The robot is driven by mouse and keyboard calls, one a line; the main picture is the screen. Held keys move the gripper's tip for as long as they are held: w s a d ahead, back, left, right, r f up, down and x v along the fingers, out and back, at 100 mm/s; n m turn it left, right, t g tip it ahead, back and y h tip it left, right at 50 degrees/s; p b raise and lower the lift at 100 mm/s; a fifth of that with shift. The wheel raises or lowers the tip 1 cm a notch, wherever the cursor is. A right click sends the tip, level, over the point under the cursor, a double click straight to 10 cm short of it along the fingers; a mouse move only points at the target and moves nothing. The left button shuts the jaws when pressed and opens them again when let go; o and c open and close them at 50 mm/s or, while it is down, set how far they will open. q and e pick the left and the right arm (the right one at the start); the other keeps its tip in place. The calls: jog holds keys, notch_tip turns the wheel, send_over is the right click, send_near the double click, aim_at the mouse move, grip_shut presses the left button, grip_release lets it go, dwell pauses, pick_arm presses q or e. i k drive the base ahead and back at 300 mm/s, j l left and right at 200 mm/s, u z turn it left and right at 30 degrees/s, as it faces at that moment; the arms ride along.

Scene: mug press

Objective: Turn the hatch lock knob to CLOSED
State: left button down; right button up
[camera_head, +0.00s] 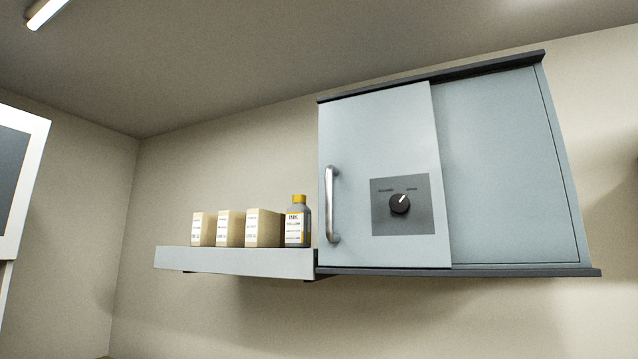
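The hatch lock knob (400,203) is small, round and black with a white pointer line. It sits on a dark grey square plate (403,226) on the cabinet's sliding door (380,130). The pointer is tilted up and to the right, toward the right-hand label (411,189). Another label (386,190) is at the upper left of the knob. Both labels are too small to read surely. The door covers the left part of the pale blue-grey wall cabinet (505,165). Neither of my grippers is in view.
A vertical metal handle (331,204) stands out at the door's left edge. Left of the cabinet, a white shelf (235,261) holds several beige boxes (262,228) and a grey ink bottle (297,222) with a yellow cap. The space before the knob looks clear.

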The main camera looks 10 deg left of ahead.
aim_at(400, 205)
jog(key=i+j, duration=0.15)
jog(key=j, duration=0.2)
jog(key=i+j, duration=0.2)
jog(key=j, duration=0.2)
jog(key=i+j, duration=0.15)
jog(key=j, duration=0.2)
jog(key=i+j, duration=0.2)
jog(key=j, duration=0.15)
jog(key=i+j, duration=0.15)
jog(key=j, duration=0.2)
jog(key=z, duration=1.65)
